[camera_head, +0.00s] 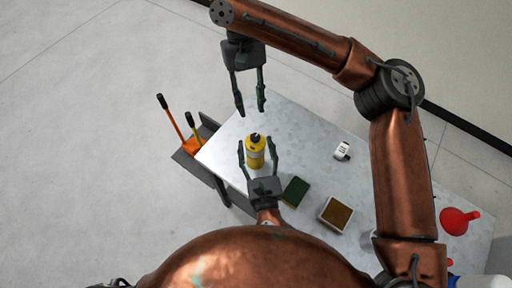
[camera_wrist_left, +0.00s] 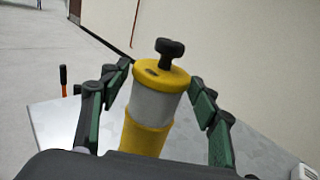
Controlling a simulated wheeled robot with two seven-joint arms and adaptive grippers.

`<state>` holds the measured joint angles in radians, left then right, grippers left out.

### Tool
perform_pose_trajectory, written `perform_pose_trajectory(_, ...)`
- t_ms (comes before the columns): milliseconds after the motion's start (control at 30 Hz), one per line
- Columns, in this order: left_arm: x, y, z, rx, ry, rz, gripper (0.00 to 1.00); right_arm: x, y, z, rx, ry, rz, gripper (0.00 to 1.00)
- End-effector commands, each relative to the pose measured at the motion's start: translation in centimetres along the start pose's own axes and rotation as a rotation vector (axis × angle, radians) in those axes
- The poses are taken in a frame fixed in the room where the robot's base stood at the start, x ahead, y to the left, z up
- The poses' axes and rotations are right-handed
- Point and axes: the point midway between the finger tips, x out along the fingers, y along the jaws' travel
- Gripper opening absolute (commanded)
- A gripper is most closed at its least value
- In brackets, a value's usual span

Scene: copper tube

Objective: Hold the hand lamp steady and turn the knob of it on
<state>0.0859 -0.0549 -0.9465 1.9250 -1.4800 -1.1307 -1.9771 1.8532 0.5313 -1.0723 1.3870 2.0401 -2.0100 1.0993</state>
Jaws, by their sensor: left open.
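The hand lamp (camera_head: 255,152) is a yellow cylinder with a pale band and a black knob on top. It stands on the grey metal table near its left end. In the left wrist view the lamp (camera_wrist_left: 152,106) stands between my left fingers, with the black knob (camera_wrist_left: 169,49) at its top. My left gripper (camera_head: 258,148) is open around the lamp, with gaps visible on both sides. My right gripper (camera_head: 251,112) is above and beyond the lamp in the head view, fingers apart, pointing down the picture, empty.
The table (camera_head: 310,130) also holds a green book-like block (camera_head: 295,191), a brown-topped box (camera_head: 336,214), a small white item (camera_head: 342,150) and a red funnel (camera_head: 458,220).

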Motion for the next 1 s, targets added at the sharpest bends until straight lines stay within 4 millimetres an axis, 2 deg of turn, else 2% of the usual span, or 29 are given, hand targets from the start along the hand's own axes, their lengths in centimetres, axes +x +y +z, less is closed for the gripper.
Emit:
perform_pose_trajectory(200,3.4,-0.1,0.1,0.0,-0.003,-0.001,0.56,0.0,0.0,0.0,0.0,0.0,0.0,0.29)
perform_pose_trajectory(400,5.8,-0.1,0.1,-0.001,-0.004,-0.003,0.56,0.0,0.0,0.0,0.001,0.0,0.0,0.29)
perform_pose_trajectory(567,6.5,-0.1,0.1,-0.002,-0.002,-0.003,0.56,0.0,0.1,0.0,0.001,0.0,0.0,0.29)
perform_pose_trajectory(800,6.6,-0.1,0.1,-0.003,-0.002,-0.003,0.56,0.0,0.0,0.0,0.001,0.0,0.0,0.29)
perform_pose_trajectory(1000,6.6,0.0,0.1,-0.003,-0.002,-0.002,0.43,0.0,0.0,0.0,0.0,0.0,0.0,0.29)
